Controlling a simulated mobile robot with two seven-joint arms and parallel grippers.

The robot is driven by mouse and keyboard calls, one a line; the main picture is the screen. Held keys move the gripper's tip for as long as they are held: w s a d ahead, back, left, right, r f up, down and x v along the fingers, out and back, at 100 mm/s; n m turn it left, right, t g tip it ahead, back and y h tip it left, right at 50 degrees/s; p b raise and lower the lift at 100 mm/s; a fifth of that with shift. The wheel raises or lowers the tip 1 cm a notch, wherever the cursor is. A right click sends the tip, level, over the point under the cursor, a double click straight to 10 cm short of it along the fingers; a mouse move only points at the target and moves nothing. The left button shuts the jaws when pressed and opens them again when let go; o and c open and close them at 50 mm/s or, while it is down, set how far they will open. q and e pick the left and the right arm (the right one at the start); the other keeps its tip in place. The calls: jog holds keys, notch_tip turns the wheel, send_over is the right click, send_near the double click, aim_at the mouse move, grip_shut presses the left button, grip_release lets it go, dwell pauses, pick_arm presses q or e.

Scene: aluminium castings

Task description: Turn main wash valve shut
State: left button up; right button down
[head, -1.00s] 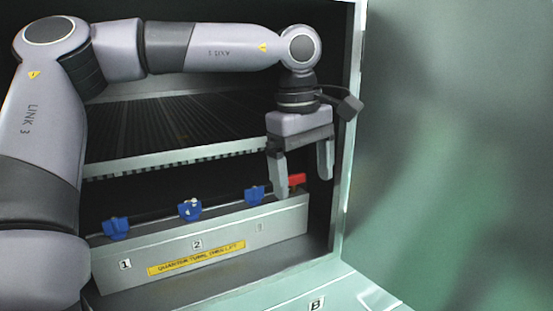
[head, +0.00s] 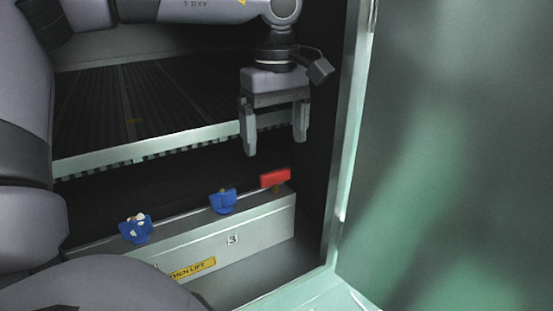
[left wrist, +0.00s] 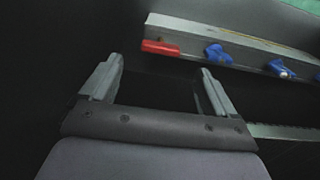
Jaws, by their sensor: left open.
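The red valve handle (head: 275,178) sits at the right end of the grey manifold box (head: 262,222), beyond the blue handles. It also shows in the left wrist view (left wrist: 160,47), ahead of the fingers. My left gripper (head: 276,148) is open and empty, with its fingers pointing down, and appears above the red handle without touching it. In the left wrist view both fingers (left wrist: 160,80) are spread with nothing between them. No label naming the main wash valve can be read. My right gripper is not in view.
Blue handles (head: 222,201) and (head: 136,229) stand left of the red one. A ribbed shelf (head: 150,150) lies behind and above the manifold. The cabinet's pale green frame (head: 350,130) rises close on the right. A yellow label (head: 193,268) is on the manifold front.

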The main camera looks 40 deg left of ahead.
aim_at(275, 171)
pick_arm(q)
notch_tip(275, 171, down, 7)
dwell(0.4)
jog(key=c, duration=1.1)
jog(key=shift+o, duration=0.2)
